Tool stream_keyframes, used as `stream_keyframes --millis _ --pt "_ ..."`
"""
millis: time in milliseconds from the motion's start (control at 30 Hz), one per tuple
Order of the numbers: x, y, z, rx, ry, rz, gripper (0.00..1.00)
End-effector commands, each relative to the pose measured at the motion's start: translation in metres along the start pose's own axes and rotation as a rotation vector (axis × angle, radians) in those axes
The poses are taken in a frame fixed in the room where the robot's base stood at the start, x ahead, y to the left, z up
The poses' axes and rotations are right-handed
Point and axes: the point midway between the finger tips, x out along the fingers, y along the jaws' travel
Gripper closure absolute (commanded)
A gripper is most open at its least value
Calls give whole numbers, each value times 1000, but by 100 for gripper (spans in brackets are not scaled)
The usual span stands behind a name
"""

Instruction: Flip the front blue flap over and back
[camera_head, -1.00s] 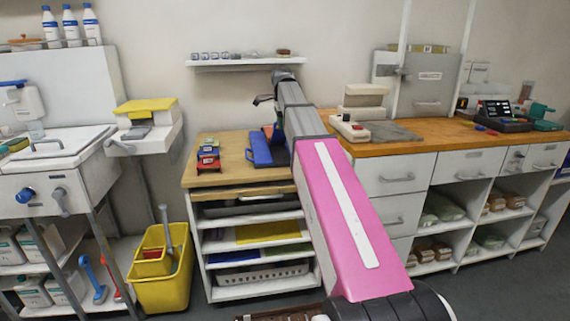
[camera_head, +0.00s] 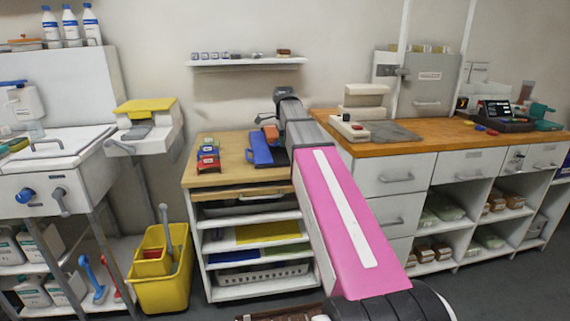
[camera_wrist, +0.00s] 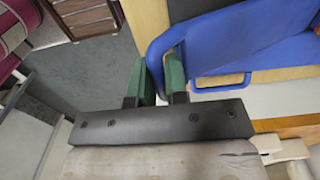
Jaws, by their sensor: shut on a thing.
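The blue flap (camera_head: 262,150) shows in the head view on the small wooden-topped cabinet, just left of my arm, with a dark base at its right. In the wrist view, the blue flap (camera_wrist: 225,45) fills the upper right; it is a wide panel with a rounded corner and a loop-like edge. My gripper (camera_wrist: 160,75) has its two green fingers at that rounded left edge, shut on it with a small gap between them. In the head view my arm hides the fingers. A small orange piece (camera_head: 271,133) shows behind the flap's top.
A rack of small coloured pieces (camera_head: 208,156) stands left of the flap on the wooden top (camera_head: 230,177). A taller counter (camera_head: 440,135) with a scale-like device stands close at the right. A shelf (camera_head: 245,61) hangs on the wall above.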

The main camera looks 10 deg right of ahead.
Motion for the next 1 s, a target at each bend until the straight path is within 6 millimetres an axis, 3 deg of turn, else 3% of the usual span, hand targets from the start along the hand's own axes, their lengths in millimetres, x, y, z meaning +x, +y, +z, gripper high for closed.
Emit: stream_keyframes --millis 300,667,1000 --pt "34 12 0 1 0 2 94" --pt "53 15 0 1 0 4 94" --pt "90 17 -1 2 1 5 94"
